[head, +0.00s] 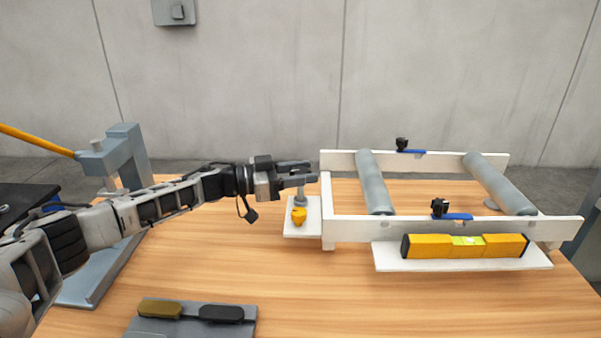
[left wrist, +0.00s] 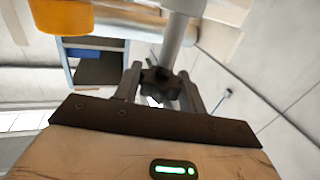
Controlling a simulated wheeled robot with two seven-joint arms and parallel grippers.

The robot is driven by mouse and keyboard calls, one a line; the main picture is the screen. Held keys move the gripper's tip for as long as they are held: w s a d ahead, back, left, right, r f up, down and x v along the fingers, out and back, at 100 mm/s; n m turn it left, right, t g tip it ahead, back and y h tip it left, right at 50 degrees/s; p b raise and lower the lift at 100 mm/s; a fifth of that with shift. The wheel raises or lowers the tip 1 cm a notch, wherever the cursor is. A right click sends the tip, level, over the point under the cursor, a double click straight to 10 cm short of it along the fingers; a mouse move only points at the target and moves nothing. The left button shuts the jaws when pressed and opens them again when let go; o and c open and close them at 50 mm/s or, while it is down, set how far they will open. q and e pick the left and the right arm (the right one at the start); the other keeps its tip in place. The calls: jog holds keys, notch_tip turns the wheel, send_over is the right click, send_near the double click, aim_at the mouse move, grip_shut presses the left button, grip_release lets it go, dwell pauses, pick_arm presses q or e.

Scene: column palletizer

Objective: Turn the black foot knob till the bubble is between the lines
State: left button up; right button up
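My left gripper (head: 309,171) is at the left end of the white roller frame (head: 335,231), with its fingers apart. In the left wrist view, the black foot knob (left wrist: 160,84) lies between the two fingers of my left gripper (left wrist: 161,83), below a grey rod (left wrist: 178,38). Whether both fingers press on it cannot be told. In the head view the gripper hides the knob. The yellow level (head: 427,245) lies on a white shelf at the frame's front. Its green vial (head: 467,241) is too small to read the bubble against the lines. My right gripper is out of view.
An orange knob (head: 299,215) stands on the white plate (head: 291,231) by the foot. Two grey rollers (head: 374,185) span the frame. A grey press with an orange lever (head: 35,139) stands left. A grey panel with two pads (head: 188,328) lies in front.

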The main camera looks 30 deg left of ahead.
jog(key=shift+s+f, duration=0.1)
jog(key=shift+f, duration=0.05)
pick_arm(q)
jog(key=shift+w+m+g+h, duration=0.1)
jog(key=shift+m+g+h, duration=0.4)
jog(key=shift+g, duration=0.1)
jog(key=shift+f+m+g+h+b, duration=0.15)
jog(key=shift+m+g+h+b, duration=0.3)
jog(key=shift+b, duration=0.2)
jog(key=shift+m+g+h+b, duration=0.35)
jog(key=shift+m+g+b, duration=0.2)
jog(key=shift+g+b, duration=0.35)
jog(key=shift+g, duration=0.25)
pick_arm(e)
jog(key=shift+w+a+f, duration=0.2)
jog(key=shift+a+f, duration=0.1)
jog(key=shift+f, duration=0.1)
pick_arm(q)
jog(key=o, duration=1)
jog(key=shift+c, duration=0.2)
jog(key=shift+a, duration=0.15)
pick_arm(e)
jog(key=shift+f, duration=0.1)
